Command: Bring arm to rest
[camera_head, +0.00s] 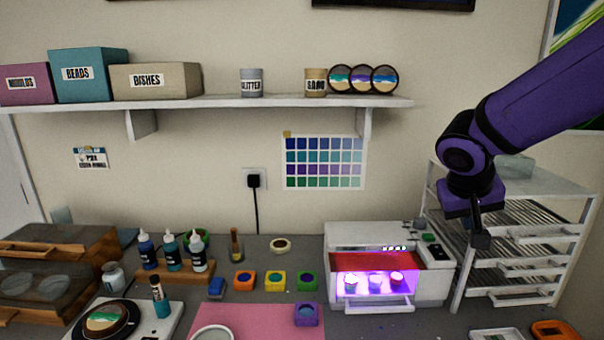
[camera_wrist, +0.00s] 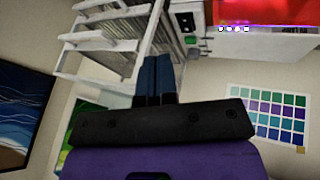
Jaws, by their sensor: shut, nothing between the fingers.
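My gripper (camera_head: 480,238) hangs at the end of my purple arm on the right side of the head view, in front of the white drying rack and to the right of the lit curing oven. In the wrist view my gripper's fingers (camera_wrist: 156,80) are together, with nothing between them. The arm comes in from the upper right and bends down at the wrist. No object is in contact with the fingers as far as I can see.
The curing oven (camera_head: 435,285) glows purple, with several small cups inside. The wire rack (camera_head: 578,240) stands close behind my gripper. A wall shelf (camera_head: 210,103) holds boxes and jars. Bottles, coloured moulds and a pink mat (camera_head: 255,322) cover the worktop.

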